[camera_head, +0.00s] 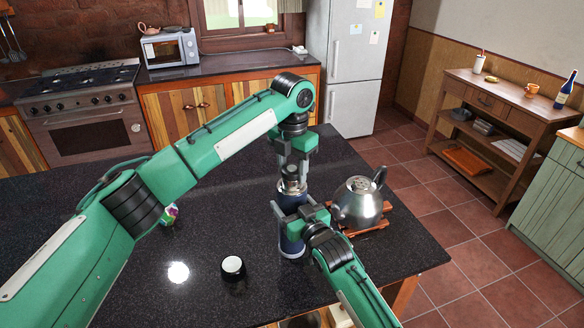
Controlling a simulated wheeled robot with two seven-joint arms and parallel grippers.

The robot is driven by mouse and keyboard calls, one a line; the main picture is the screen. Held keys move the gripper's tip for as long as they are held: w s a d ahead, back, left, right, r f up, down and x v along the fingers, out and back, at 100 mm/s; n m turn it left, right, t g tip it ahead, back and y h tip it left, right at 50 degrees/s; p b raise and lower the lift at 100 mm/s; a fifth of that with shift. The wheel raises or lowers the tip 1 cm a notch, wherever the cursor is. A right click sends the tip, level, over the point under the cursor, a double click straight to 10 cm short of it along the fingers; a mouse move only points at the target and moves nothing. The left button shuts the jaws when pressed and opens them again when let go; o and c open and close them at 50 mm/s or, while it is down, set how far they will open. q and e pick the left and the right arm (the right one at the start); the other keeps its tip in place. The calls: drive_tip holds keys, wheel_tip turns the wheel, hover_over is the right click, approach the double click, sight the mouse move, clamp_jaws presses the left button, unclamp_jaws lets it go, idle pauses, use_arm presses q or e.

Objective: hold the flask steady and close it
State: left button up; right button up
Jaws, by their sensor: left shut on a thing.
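A dark blue flask (291,243) stands upright on the black counter, with a silver top (292,187) at its upper end. My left gripper (292,174) points down from above and is shut on the silver top. I cannot tell whether that top is a separate lid or how it sits on the neck. My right gripper (297,213) comes in from the lower right, its fingers shut around the flask's upper body and hiding part of it. A small black cup-like piece with a white top (233,267) stands on the counter to the left of the flask.
A metal kettle (359,203) on a wooden trivet (372,229) stands close to the right of the flask. A small colourful object (170,214) lies partly behind my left arm. The counter's front-left area is clear; its right edge runs beyond the kettle.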

use_arm(q)
drive_tip(key=shift+a+r+m, duration=0.1)
drive_tip(key=shift+m, duration=0.2)
drive_tip(key=o, duration=1)
drive_tip(key=shift+r, duration=2.2)
drive_tip(key=shift+c, duration=0.6)
